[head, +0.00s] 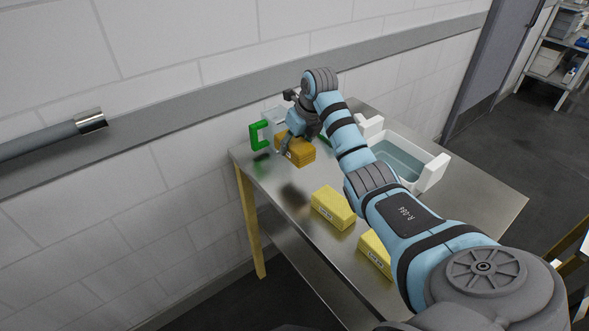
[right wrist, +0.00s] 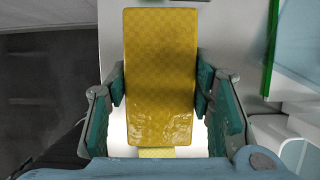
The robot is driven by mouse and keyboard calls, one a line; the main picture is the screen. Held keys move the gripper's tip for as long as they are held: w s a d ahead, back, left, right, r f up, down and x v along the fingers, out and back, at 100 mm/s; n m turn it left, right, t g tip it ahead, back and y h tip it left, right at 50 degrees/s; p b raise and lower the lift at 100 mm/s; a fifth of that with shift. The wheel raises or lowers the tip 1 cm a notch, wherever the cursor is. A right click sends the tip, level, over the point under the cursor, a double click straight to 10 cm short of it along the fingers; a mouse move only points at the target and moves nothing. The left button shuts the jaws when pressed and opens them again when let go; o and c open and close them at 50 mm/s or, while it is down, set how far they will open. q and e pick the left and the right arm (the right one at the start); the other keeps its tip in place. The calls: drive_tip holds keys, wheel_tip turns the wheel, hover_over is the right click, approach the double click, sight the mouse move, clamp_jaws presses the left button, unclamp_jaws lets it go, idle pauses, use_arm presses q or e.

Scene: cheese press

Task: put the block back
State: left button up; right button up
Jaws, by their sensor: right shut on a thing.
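My right gripper (head: 292,137) is at the far left part of the steel table, shut on a darker yellow block (head: 297,153). In the right wrist view the block (right wrist: 160,75) lies lengthwise between the two teal-padded fingers of the gripper (right wrist: 160,88), with a finger on each long side. A dark patch shows on the table in front of the block; I cannot tell whether the block touches the table. Two paler yellow blocks with labels lie nearer on the table, one in the middle (head: 333,207) and one (head: 374,254) partly behind my arm. My left gripper is out of view.
A green bracket-shaped part (head: 259,136) stands at the table's far left edge, beside the held block. A white tub (head: 437,172) with liquid is right of my arm. A grey bar with a shiny end (head: 50,141) is at the left. The table's right side (head: 480,200) is clear.

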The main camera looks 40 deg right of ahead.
sight(303, 148)
wheel_tip(303, 148, down, 8)
drive_tip(key=shift+a, duration=0.1)
drive_tip(key=shift+f, duration=0.3)
drive_tip(key=o, duration=1.3)
drive_tip(key=shift+s, duration=0.1)
drive_tip(key=shift+r, duration=0.1)
drive_tip(key=shift+r, duration=0.2)
drive_tip(key=p+v, duration=0.1)
drive_tip(key=v, duration=1)
drive_tip(key=shift+s+r, duration=0.2)
drive_tip(key=shift+r, duration=0.15)
